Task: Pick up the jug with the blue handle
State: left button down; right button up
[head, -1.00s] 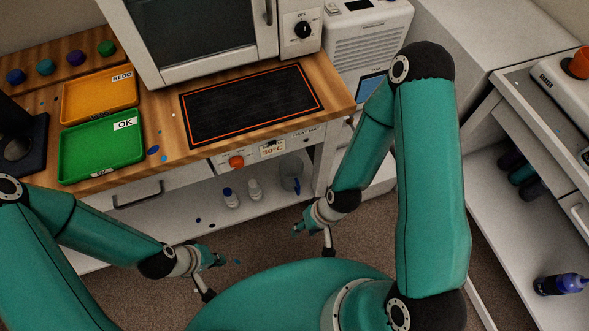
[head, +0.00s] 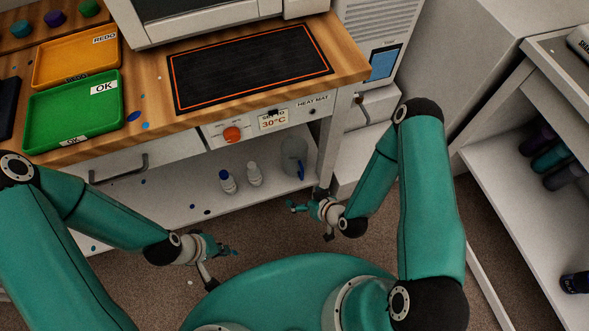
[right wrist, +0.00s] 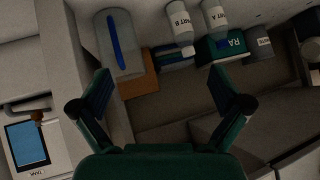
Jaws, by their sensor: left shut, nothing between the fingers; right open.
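The jug (head: 291,153) is a grey, see-through vessel with a blue handle (head: 301,171). It stands on the low shelf under the bench, at the shelf's right end. In the right wrist view the jug (right wrist: 128,57) is at the upper left, with the blue handle (right wrist: 115,40) facing the camera. My right gripper (head: 292,207) is open and empty, in front of the shelf and below the jug in the head view. Its spread fingers (right wrist: 160,88) show in the right wrist view, apart from the jug. My left gripper (head: 232,250) is shut and empty, further left over the floor.
Two white bottles (head: 227,182) (head: 254,174) stand left of the jug on the shelf (head: 190,200). The wrist view also shows a green box (right wrist: 222,47) and a brown block (right wrist: 137,80) near it. The heat mat (head: 250,68) lies on the bench above. Open carpet lies in front.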

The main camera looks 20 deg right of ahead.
notch_tip(320, 180, down, 6)
jog(key=d+f+t+h+b, duration=0.1)
jog(key=t+b, duration=0.3)
jog(key=m+t+h+b, duration=0.1)
jog(key=t+h+b, duration=0.25)
jog(key=b, duration=0.85)
send_near(298, 164)
jog(key=shift+d+f+y, duration=0.15)
jog(key=shift+f+y, duration=0.1)
jog(key=shift+f, duration=0.3)
jog(key=shift+d+f+y, duration=0.2)
jog(key=shift+f, duration=0.35)
jog(key=w, duration=0.3)
jog(key=w+f+b, duration=0.1)
jog(key=w, duration=0.6)
jog(key=shift+f+b, duration=0.25)
jog(key=shift+b, duration=0.05)
jog(key=shift+w+a, duration=0.1)
jog(key=shift+w, duration=0.3)
pick_arm(q)
notch_tip(298, 164, down, 20)
jog(key=shift+f, duration=0.1)
pick_arm(e)
jog(key=shift+c, duration=0.2)
